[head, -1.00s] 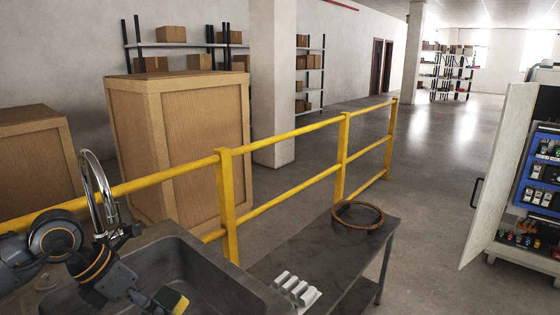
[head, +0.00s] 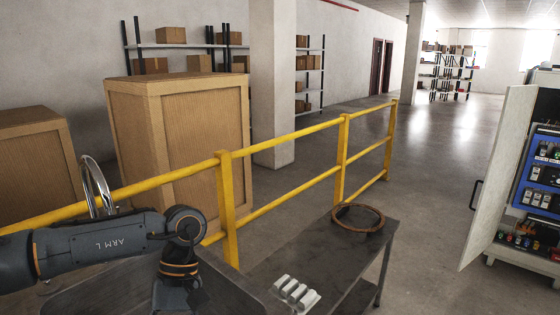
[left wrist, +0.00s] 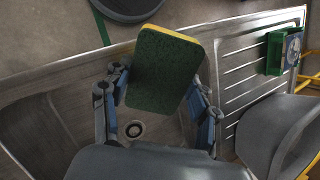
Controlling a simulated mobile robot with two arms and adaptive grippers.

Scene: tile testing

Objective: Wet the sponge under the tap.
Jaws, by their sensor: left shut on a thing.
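The sponge (left wrist: 165,72), dark green with a yellow edge, is held between the fingers of my left gripper (left wrist: 162,95) in the left wrist view. Below it lie the metal sink basin (left wrist: 80,112) and its round drain (left wrist: 134,130). In the head view, my left arm reaches across the sink (head: 95,285), its wrist pointing down; the fingers and sponge are out of sight there. The curved chrome tap (head: 98,182) stands behind the arm, left of the wrist, its lower part hidden. I see no water flowing. My right gripper is not in view.
A ribbed drainboard (left wrist: 245,85) with a small green box (left wrist: 275,52) adjoins the basin. A dark table (head: 330,250) right of the sink carries a brown ring (head: 358,225) and a white ridged holder (head: 295,292). A yellow railing (head: 228,210) runs behind.

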